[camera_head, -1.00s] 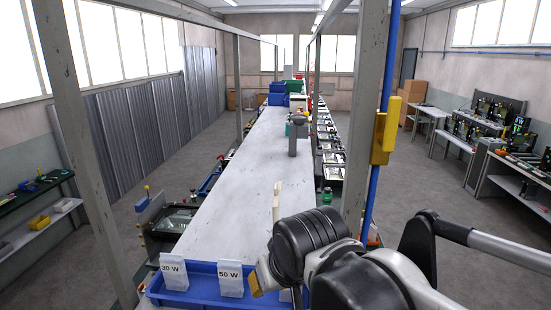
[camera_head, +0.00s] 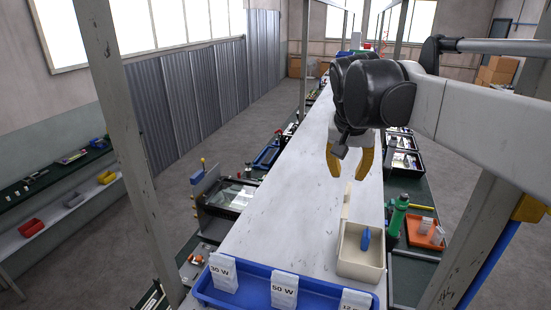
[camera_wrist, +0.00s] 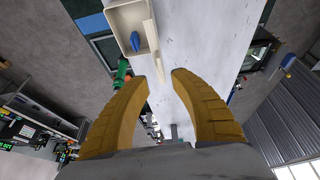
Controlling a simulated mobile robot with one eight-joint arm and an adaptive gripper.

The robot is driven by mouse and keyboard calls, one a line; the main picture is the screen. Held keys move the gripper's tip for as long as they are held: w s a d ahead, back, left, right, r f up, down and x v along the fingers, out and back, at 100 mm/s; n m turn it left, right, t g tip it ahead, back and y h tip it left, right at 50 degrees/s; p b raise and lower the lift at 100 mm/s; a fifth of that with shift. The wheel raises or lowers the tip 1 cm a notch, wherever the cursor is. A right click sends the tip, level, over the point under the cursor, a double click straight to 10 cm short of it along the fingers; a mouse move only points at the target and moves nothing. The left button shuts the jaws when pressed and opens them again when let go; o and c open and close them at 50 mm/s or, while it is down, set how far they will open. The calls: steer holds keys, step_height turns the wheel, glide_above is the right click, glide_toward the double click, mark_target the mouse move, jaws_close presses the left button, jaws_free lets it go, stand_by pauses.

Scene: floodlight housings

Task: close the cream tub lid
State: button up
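The cream tub (camera_head: 372,268) stands on the white bench top near its front end, with a blue object (camera_head: 365,239) inside. In the wrist view the tub (camera_wrist: 114,22) and the upright lid (camera_wrist: 152,48) are at the top, just ahead of my open fingertips (camera_wrist: 160,77). The gap to the lid is hard to judge.
A blue tray (camera_head: 256,296) with white wattage-marked packets lies at the bench's front edge. A green bottle (camera_head: 397,216) and an orange tray (camera_head: 425,241) are to the right of the tub. The bench left of the tub is clear. Grey posts frame the bench.

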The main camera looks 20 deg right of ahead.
mark_target(346, 191)
steer(key=p+x, duration=0.1)
steer(key=x, duration=0.8)
steer(key=shift+s, duration=0.1)
jaws_close()
